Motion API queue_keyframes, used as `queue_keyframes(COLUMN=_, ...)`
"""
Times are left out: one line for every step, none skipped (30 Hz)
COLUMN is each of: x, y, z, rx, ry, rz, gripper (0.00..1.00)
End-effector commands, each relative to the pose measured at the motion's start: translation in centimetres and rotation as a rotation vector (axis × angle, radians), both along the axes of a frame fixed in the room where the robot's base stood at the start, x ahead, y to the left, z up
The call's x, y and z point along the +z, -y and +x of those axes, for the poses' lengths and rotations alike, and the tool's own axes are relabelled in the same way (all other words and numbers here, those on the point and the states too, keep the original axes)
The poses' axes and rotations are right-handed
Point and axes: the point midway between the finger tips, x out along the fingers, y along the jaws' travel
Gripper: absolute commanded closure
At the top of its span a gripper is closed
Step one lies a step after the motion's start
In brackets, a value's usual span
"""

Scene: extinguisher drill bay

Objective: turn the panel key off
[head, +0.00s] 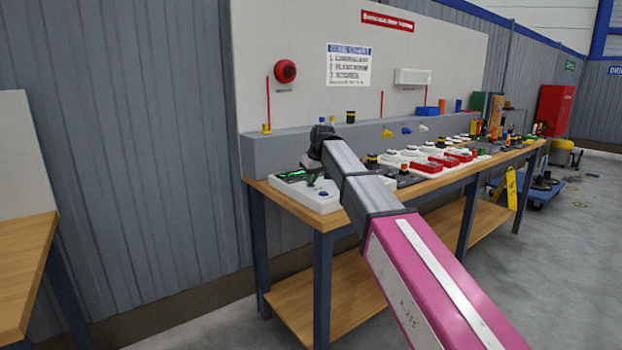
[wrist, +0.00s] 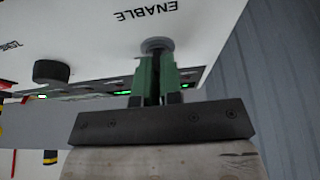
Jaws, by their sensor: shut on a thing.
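The white panel (head: 318,200) sits at the near left end of the workbench in the head view. In the wrist view its face (wrist: 205,28) fills the top, with the word ENABLE upside down. A round grey key switch (wrist: 157,44) is set in it beside that word. My gripper (wrist: 156,70) has its green fingers shut on the key at this switch. The key itself is mostly hidden between the fingers, and I cannot tell its turned position. In the head view my gripper (head: 312,181) is small and partly hidden by my arm, down at the panel.
A black knob (wrist: 51,72) stands on the panel to the left of the key switch. Red and white boxes (head: 428,165) crowd the workbench (head: 330,220) to the right. A grey ledge (head: 270,153) runs behind.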

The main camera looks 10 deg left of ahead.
Motion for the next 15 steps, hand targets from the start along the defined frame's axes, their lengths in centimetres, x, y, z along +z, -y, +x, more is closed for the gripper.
queue_keyframes(x=0.04, y=-0.03, z=0.0, rx=0.005, ry=0.0, rz=0.0, gripper=1.0)
queue_keyframes(x=0.04, y=-0.03, z=0.0, rx=0.007, ry=0.0, rz=0.0, gripper=1.0)
queue_keyframes(x=0.04, y=-0.03, z=0.0, rx=0.009, ry=0.0, rz=0.0, gripper=1.0)
queue_keyframes(x=0.04, y=-0.03, z=-0.01, rx=0.009, ry=0.0, rz=0.0, gripper=1.0)
queue_keyframes(x=0.04, y=-0.03, z=0.0, rx=0.009, ry=0.0, rz=0.0, gripper=1.0)
queue_keyframes(x=0.04, y=-0.03, z=-0.01, rx=0.009, ry=0.0, rz=-0.001, gripper=1.0)
queue_keyframes(x=0.04, y=-0.03, z=0.0, rx=0.009, ry=0.0, rz=-0.001, gripper=1.0)
queue_keyframes(x=0.04, y=-0.03, z=0.0, rx=0.009, ry=0.0, rz=-0.001, gripper=1.0)
queue_keyframes(x=0.04, y=-0.03, z=0.0, rx=0.009, ry=0.0, rz=-0.001, gripper=1.0)
queue_keyframes(x=0.04, y=-0.03, z=0.0, rx=0.009, ry=0.0, rz=-0.001, gripper=1.0)
queue_keyframes(x=0.04, y=-0.03, z=0.0, rx=0.009, ry=0.0, rz=-0.001, gripper=1.0)
queue_keyframes(x=0.04, y=-0.02, z=-0.01, rx=0.009, ry=0.0, rz=-0.001, gripper=0.9)
queue_keyframes(x=0.04, y=-0.02, z=-0.01, rx=0.009, ry=0.0, rz=-0.001, gripper=0.81)
queue_keyframes(x=0.04, y=-0.02, z=-0.01, rx=0.009, ry=0.0, rz=-0.001, gripper=0.71)
queue_keyframes(x=0.04, y=-0.01, z=0.0, rx=0.008, ry=-0.001, rz=-0.001, gripper=0.68)
